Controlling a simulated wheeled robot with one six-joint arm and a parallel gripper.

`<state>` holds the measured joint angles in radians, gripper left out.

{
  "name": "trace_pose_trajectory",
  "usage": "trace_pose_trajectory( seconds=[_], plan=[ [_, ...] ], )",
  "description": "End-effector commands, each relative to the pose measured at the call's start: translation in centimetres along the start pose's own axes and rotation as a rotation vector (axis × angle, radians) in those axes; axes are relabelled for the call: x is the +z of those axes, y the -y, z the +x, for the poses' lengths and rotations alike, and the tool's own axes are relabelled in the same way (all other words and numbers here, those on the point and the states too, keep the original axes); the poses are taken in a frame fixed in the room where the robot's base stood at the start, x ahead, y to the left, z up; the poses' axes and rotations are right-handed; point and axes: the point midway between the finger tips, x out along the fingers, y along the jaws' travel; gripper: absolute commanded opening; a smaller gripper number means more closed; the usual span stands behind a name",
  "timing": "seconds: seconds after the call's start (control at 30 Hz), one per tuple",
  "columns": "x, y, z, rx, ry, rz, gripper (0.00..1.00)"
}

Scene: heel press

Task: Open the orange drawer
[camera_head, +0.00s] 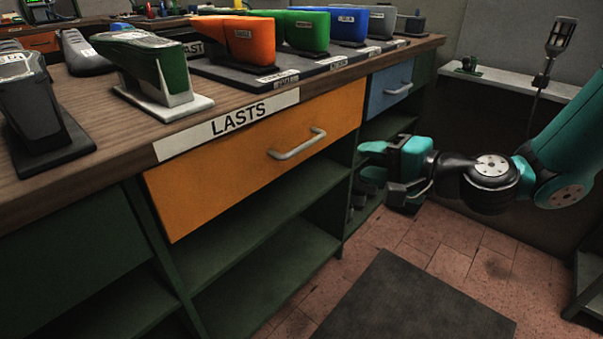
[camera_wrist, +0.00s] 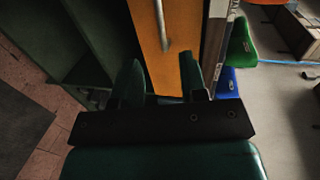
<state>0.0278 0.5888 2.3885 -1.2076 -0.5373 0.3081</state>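The orange drawer (camera_head: 240,178) is under the wooden bench top, its front looking flush with the cabinet, so it appears closed. Its grey bar handle (camera_head: 297,145) is on the front, right of the middle. My gripper (camera_head: 364,165) is to the right of the handle and apart from it, in front of the cabinet near the drawer's right end. In the wrist view my gripper (camera_wrist: 160,75) has its two fingers spread with nothing between them. The orange drawer front (camera_wrist: 184,30) and the handle (camera_wrist: 161,22) show beyond the fingertips.
A blue drawer (camera_head: 390,88) with a grey handle is further right. Open green shelves (camera_head: 265,215) lie below the orange drawer. Coloured lasts, including an orange one (camera_head: 235,40), stand on the bench top. A dark mat (camera_head: 410,305) lies on the tiled floor; the space before the drawer looks free.

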Motion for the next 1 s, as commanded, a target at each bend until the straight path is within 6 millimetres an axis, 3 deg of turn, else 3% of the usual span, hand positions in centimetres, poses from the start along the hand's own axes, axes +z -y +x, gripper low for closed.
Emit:
trace_pose_trajectory(
  seconds=[0.03,0.27,0.7,1.0],
  plan=[
    [-0.5,-0.8,0.2,-0.007,-0.017,0.020,0.39],
    [-0.8,-0.5,2.8,-0.015,-0.027,0.031,0.39],
    [-1.0,-0.4,12.8,-0.016,-0.027,0.028,0.39],
    [-1.2,-0.4,16.9,-0.013,-0.028,0.029,0.39]
  ],
)
